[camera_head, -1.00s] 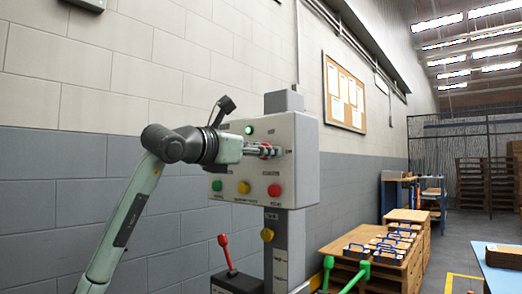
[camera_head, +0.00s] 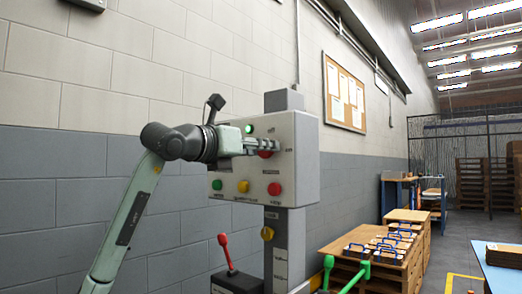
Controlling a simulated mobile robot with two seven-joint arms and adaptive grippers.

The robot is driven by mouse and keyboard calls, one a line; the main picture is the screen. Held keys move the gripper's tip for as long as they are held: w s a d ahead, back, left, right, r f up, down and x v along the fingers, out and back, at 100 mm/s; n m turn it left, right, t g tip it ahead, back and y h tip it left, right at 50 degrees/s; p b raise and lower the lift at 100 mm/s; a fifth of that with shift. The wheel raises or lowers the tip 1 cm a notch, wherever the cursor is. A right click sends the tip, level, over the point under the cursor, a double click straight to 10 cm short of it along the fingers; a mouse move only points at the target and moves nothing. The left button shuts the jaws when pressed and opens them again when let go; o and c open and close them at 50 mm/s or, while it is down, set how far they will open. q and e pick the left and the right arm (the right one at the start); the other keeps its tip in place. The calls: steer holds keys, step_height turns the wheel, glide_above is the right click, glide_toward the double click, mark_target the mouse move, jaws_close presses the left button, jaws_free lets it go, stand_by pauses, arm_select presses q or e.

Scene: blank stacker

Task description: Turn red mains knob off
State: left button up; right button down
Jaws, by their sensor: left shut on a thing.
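The red mains knob (camera_head: 265,153) is on the front of the grey control box (camera_head: 300,170), in its upper part. It is partly hidden behind my left gripper (camera_head: 268,145), whose fingers are shut on it. The gripper reaches in from the left, and its wrist is turned so that the fingers lie one above the other differently than before. A small lit green lamp (camera_head: 249,129) is at the upper left of the panel. My right gripper is not in view.
Below the knob are green (camera_head: 217,185), yellow (camera_head: 243,187) and red (camera_head: 274,189) buttons. A red-handled lever (camera_head: 225,250) stands below the box. A yellow button (camera_head: 267,233) is on the post. Tables with blue-handled things (camera_head: 385,249) stand to the right.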

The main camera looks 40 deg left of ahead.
arm_select(q)
steer(key=shift+a+f+n, duration=0.1)
steer(key=shift+n, duration=3.35)
steer(key=shift+a+f+n, duration=0.1)
steer(key=shift+n, duration=3.35)
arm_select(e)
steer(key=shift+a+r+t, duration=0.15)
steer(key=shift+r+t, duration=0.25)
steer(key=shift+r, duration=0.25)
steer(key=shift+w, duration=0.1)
arm_select(q)
steer(key=o, duration=1.2)
steer(key=shift+c, duration=0.2)
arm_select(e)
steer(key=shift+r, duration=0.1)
arm_select(q)
steer(key=shift+s, duration=0.1)
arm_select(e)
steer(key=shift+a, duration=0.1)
arm_select(q)
steer(key=s, duration=1.1)
steer(key=shift+s+a, duration=0.35)
steer(key=shift+a, duration=0.1)
